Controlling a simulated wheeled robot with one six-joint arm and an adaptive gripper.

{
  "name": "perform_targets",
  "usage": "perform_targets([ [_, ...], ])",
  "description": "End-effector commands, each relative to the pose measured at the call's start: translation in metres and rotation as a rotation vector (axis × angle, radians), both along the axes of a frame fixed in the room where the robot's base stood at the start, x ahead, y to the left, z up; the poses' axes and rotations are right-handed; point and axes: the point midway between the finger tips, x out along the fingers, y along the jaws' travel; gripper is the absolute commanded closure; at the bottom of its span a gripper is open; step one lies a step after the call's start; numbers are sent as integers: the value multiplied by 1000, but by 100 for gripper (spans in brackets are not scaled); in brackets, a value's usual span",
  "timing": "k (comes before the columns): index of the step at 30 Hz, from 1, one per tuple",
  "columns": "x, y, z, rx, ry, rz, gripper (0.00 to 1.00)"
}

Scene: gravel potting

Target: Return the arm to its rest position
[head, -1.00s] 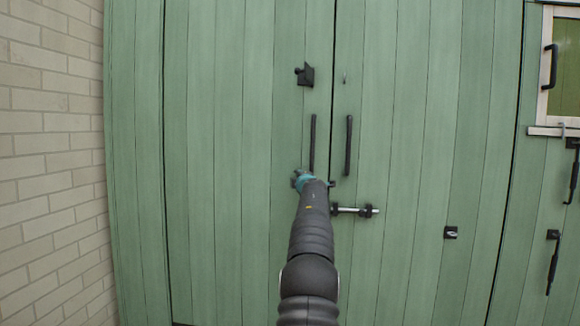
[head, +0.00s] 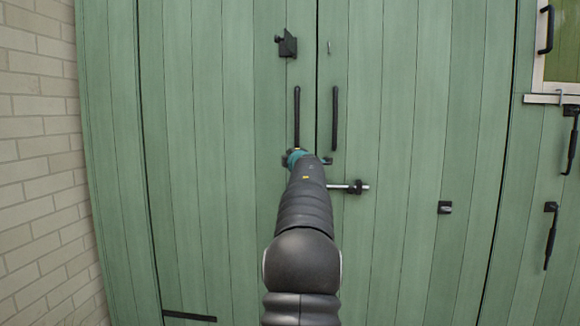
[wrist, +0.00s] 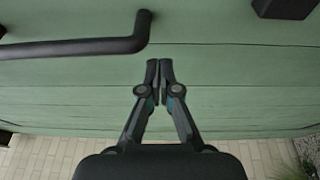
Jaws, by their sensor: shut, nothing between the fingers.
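My arm reaches forward and up in front of green plank double doors (head: 225,120) in the head view. My gripper is mostly hidden there behind the arm's end. In the wrist view my gripper (wrist: 160,66) is shut and empty, its two fingertips together in front of the green planks. A black bar handle (wrist: 80,48) lies to the left of the fingertips, apart from them. In the head view this kind of handle shows on the left door (head: 297,117) and on the right door (head: 335,118).
A sliding bolt (head: 352,187) sits right of my arm, a black latch (head: 287,45) above. A light brick wall (head: 38,150) stands at the left. A framed window (head: 562,50) and black hooks (head: 551,235) are at the right. Paving (wrist: 55,155) shows in the wrist view.

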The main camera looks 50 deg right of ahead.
Motion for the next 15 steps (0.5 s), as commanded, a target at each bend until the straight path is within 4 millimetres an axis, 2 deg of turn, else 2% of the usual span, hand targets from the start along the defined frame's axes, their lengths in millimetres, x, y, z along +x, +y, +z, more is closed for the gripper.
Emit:
perform_targets([
  [1, -12, -6, -4, 6, 4, -6, 100],
  [6, -43, -13, -2, 3, 4, -8, 100],
  [10, -58, -18, -2, 3, 4, -7, 100],
  [15, -66, -20, -2, 3, 4, -6, 100],
])
